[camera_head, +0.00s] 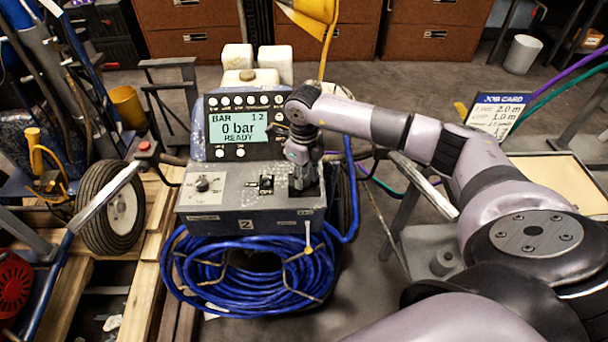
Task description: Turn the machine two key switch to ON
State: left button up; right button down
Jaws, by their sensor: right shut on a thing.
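Machine two (265,202) stands in the middle, with a grey control panel marked 2. Its display (238,134) reads "BAR 1 2", "0 bar" and "READY". My right gripper (302,182) points down at the right end of the panel, shut at the key switch there. The gripper covers the key and switch, so the switch position cannot be read. A small pale tag (308,248) hangs below it over the front edge. A round dial (203,184) sits at the panel's left, and a black switch (266,183) sits left of the gripper. My left gripper is out of view.
A coiled blue hose (240,280) hangs below the panel. A red button (144,146) and a wheel (112,208) are at the left. A job card (497,112) stands at the right. White containers (250,78) are behind the display.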

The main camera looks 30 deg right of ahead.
aim_at(304, 178)
jog(key=c, duration=1.2)
grip_release()
jog(key=shift+c, duration=0.2)
notch_tip(304, 178, up, 12)
